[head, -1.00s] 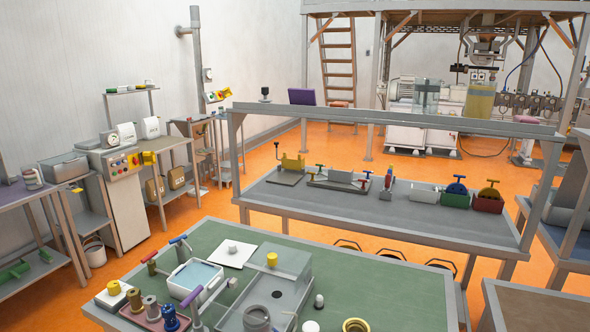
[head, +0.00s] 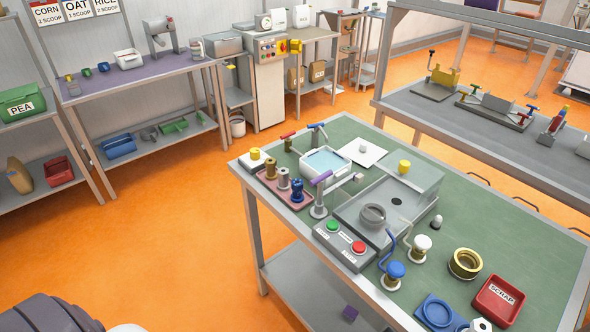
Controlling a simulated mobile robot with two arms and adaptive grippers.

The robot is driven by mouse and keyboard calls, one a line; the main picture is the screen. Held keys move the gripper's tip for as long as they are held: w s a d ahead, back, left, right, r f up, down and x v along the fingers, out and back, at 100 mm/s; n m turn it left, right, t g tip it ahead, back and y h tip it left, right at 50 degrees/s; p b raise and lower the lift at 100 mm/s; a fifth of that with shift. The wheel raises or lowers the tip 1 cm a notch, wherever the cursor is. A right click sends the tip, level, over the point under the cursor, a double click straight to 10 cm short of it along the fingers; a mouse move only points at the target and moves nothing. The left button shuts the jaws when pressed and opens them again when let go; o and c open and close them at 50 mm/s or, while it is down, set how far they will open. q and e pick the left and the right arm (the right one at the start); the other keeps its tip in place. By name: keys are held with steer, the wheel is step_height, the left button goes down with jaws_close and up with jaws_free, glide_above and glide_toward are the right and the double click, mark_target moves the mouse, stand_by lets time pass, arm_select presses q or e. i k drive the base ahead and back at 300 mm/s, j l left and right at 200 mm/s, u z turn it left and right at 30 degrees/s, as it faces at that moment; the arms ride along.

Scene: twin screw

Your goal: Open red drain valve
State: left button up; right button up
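A valve with a red handle (head: 288,136) stands at the far left edge of the green-topped table (head: 470,215), beside a white basin of pale blue liquid (head: 326,162). A blue-handled valve (head: 317,130) stands just right of it, behind the basin. The red handle is small in view, and I cannot tell whether that valve is open or shut. Neither of my grippers is in view.
A tap post with a purple handle (head: 321,178) and a button box (head: 345,244) stand at the table's near left side. A red SCRAP tray (head: 498,301) lies near the right. Orange floor (head: 170,240) is clear left of the table.

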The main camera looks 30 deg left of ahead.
mark_target(286, 135)
steer(key=i+j+z, duration=0.1)
steer(key=j, duration=0.35)
steer(key=i+j+z, duration=0.15)
steer(key=j, duration=0.3)
steer(key=i+j+z, duration=0.1)
steer(key=i+j, duration=0.15)
steer(key=j, duration=0.2)
steer(key=i+j+z, duration=0.1)
steer(key=j, duration=0.4)
steer(key=i+j+z, duration=0.1)
steer(key=j, duration=0.4)
steer(key=i+j+z, duration=0.15)
steer(key=j, duration=0.3)
